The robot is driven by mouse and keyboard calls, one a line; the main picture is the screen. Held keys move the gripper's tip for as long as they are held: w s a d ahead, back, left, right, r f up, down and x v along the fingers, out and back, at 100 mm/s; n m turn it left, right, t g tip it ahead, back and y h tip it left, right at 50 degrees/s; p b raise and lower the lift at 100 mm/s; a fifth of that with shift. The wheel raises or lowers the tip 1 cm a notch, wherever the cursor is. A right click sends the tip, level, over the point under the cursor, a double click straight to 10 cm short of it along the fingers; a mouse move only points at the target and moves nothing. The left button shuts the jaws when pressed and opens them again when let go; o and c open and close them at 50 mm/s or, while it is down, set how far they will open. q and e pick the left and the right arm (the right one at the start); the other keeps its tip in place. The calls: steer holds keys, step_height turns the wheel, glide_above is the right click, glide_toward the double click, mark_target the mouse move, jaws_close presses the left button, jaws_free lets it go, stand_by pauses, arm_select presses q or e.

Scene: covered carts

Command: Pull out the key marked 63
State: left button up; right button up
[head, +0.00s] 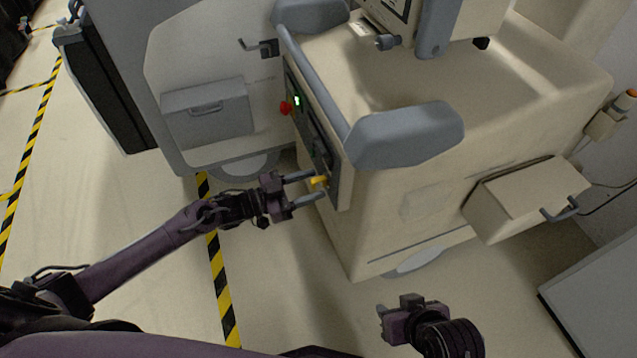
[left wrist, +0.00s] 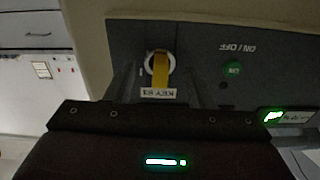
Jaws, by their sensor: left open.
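A yellow key (head: 319,182) sits in the grey control panel (head: 334,186) on the near end of the cream cart. In the left wrist view the key (left wrist: 160,68) stands in a round pale lock. A label under it (left wrist: 158,94) appears upside down and seems to read KEY 63. My left gripper (head: 317,187) is open, with its fingers reaching to the panel on either side of the key. I cannot tell whether they touch it. My right gripper (head: 384,322) is low in the head view, away from the cart; its fingers are mostly hidden.
A green ON/OFF button (left wrist: 233,69) is beside the lock. An open drawer (head: 525,197) juts out at right. The floor in front is clear.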

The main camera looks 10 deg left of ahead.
arm_select(q)
steer(key=shift+w+d, duration=0.3)
steer(key=shift+d, duration=0.1)
stand_by(1.0)
jaws_close()
stand_by(0.4)
steer(key=shift+s+a, duration=0.1)
steer(key=shift+a, duration=0.05)
steer(key=shift+p+v, duration=1.05)
steer(key=shift+v, duration=1.8)
steer(key=shift+r, duration=0.1)
